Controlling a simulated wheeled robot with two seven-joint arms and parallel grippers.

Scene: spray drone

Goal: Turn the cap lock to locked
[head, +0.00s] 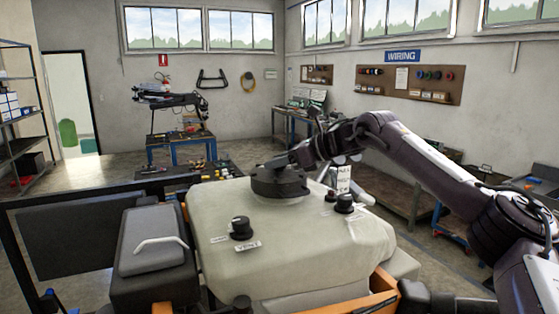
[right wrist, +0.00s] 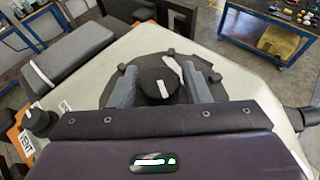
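The large round black cap (head: 278,187) sits on top of the pale tank (head: 310,240). In the right wrist view the cap (right wrist: 113,100) has a raised round centre knob (right wrist: 158,73). One white mark is on the knob and another pale mark lies beside it; I cannot read the lock state from them. My right gripper (head: 284,168) is over the cap. In the right wrist view my right gripper (right wrist: 160,85) has its two grey fingers apart, one on each side of the knob, with gaps visible; I see no firm contact. My left gripper is not in view.
A black knob (head: 240,228) with a VENT label stands on the tank's front left. Two smaller knobs, one of them here (head: 344,203), stand at its right. A grey box (head: 150,242) is left of the tank. A blue workbench (head: 182,145) stands behind.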

